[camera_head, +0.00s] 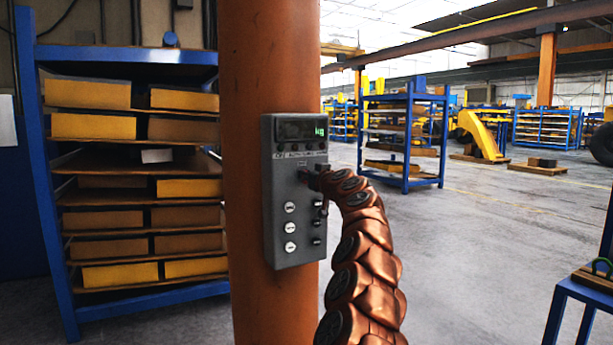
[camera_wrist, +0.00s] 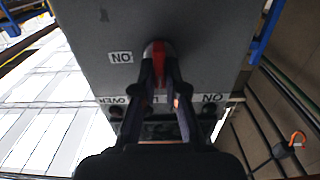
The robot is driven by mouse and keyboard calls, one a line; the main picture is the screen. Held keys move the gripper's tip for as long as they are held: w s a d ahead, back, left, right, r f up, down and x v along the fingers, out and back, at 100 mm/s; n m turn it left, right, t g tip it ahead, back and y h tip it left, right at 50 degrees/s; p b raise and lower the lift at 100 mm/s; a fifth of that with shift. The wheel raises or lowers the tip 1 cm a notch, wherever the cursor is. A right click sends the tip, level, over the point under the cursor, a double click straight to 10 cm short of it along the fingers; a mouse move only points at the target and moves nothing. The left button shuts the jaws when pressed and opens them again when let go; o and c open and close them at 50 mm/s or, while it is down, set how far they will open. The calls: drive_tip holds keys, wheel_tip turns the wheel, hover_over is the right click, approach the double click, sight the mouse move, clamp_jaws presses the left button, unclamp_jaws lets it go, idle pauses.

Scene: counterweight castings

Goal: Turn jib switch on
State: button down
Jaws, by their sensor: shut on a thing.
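A grey control box (camera_head: 283,225) is fixed to an orange column (camera_head: 262,60). It carries a dark display with green digits at the top and several white buttons below. My gripper (camera_head: 314,178) is at the right middle of the box's face. In the wrist view my gripper (camera_wrist: 158,72) is shut on a small red-and-grey switch lever (camera_wrist: 157,50) that stands out from the panel. I take this lever to be the jib switch; its base is partly hidden by the fingers.
A blue rack (camera_head: 50,180) with yellow and brown castings stands left of the column. Another blue rack (camera_head: 410,115) is farther back. A blue table (camera_head: 585,290) is at the lower right. The floor (camera_head: 470,250) between is clear.

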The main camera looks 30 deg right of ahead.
drive_tip(key=shift+d+f+m+p, duration=0.15)
drive_tip(key=shift+m+p, duration=0.8)
drive_tip(key=shift+m, duration=2.05)
drive_tip(key=shift+d+f+m+p, duration=0.2)
drive_tip(key=shift+m+p, duration=0.7)
drive_tip(key=shift+m, duration=2.1)
drive_tip(key=shift+d+f+m+p, duration=0.15)
drive_tip(key=shift+m+p, duration=0.8)
drive_tip(key=shift+m, duration=2.05)
drive_tip(key=c, duration=1.2)
unclamp_jaws()
drive_tip(key=shift+s, duration=0.15)
